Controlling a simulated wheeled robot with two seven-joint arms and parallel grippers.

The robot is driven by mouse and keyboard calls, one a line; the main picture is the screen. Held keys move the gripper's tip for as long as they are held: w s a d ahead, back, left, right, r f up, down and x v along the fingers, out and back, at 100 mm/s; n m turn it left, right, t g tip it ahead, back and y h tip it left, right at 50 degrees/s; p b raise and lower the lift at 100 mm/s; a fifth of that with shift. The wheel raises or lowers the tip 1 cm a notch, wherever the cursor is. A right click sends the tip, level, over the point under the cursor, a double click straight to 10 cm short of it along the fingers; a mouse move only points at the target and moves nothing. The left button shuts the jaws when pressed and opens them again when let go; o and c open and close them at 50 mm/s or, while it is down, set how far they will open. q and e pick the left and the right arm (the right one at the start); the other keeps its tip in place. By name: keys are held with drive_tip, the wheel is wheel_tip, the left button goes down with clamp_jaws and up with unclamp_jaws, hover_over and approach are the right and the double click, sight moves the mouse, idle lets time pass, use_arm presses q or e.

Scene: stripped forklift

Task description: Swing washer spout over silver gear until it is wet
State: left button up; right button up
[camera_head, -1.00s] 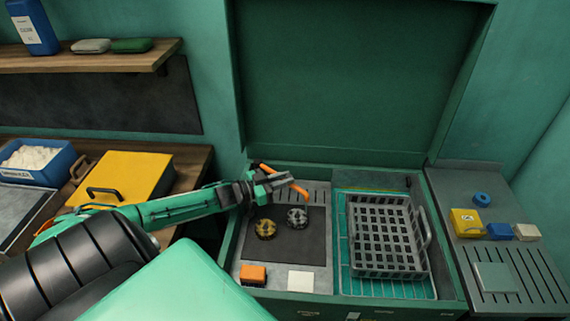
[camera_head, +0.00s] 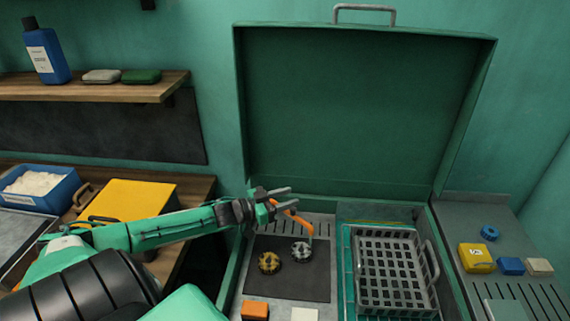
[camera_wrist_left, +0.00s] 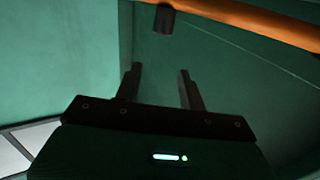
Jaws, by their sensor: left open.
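The orange washer spout (camera_head: 297,216) reaches over the open washer, and its tip ends at the upper right edge of the silver gear (camera_head: 301,253) in the head view. The silver gear lies on a dark mat beside a brass-coloured gear (camera_head: 270,262). I cannot tell whether the silver gear is wet. My left gripper (camera_head: 287,196) is open beside the spout at the back of the washer. In the left wrist view the open fingers (camera_wrist_left: 160,88) hold nothing, and the orange spout (camera_wrist_left: 250,20) with a dark nozzle (camera_wrist_left: 163,19) crosses beyond them. My right gripper is not in view.
The washer's raised green lid (camera_head: 350,110) stands behind. A grey basket (camera_head: 392,272) fills the right bay. An orange block (camera_head: 255,309) and a white block (camera_head: 304,314) sit in front of the mat. Small coloured items, including a yellow box (camera_head: 476,257), lie on the right ledge.

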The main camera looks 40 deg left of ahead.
use_arm(q)
wheel_tip(320, 180, up, 15)
drive_tip(key=b, duration=0.1)
drive_tip(key=shift+f, duration=0.15)
drive_tip(key=shift+a, duration=0.1)
drive_tip(key=shift+c, duration=0.2)
